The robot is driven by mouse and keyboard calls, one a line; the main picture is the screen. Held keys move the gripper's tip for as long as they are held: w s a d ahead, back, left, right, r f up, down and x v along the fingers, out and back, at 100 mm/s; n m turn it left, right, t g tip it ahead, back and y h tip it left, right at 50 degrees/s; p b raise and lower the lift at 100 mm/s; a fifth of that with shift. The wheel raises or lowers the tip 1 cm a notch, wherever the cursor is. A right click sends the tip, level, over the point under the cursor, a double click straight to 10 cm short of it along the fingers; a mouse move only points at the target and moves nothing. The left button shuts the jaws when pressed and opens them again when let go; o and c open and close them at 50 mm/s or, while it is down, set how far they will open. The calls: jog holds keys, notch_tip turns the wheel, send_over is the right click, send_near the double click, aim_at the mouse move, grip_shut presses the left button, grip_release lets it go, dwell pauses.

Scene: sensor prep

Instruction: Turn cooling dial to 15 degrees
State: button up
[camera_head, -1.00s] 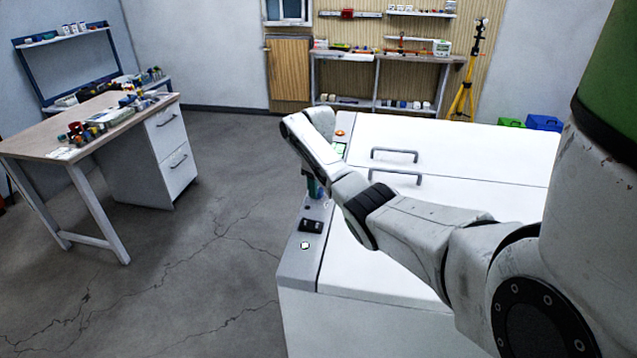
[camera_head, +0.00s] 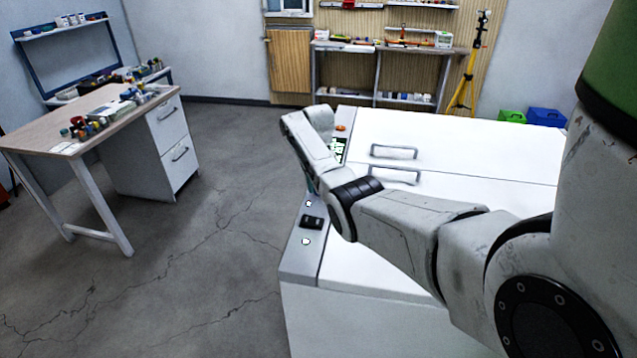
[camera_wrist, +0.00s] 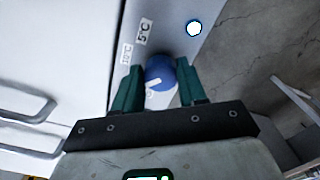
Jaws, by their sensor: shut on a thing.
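The cooling dial (camera_wrist: 160,72) is a round blue knob with a white pointer line, in the middle of the wrist view. My gripper (camera_wrist: 160,67) has its two dark green fingers on either side of it, shut on it. The pointer line slants toward the lower left of the wrist view. Labels reading 5°C (camera_wrist: 144,31) and what looks like 10°C (camera_wrist: 126,54) are on the panel beside the dial. I cannot read a 15 label. In the head view my arm hides the dial and the fingertips.
The dial is on the grey edge panel of a white chest unit (camera_head: 450,150) with two lid handles (camera_head: 394,152). A black switch (camera_head: 312,222) and a white round button (camera_head: 305,241) lie nearer on that panel. A cluttered workbench (camera_head: 50,140) stands left, with open floor between.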

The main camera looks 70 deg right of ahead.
dwell(0.3)
jog(key=o, duration=1.1)
jog(key=shift+c, duration=0.2)
jog(key=shift+r, duration=0.1)
notch_tip(320, 180, up, 11)
jog(key=b, duration=0.1)
jog(key=shift+f, duration=0.2)
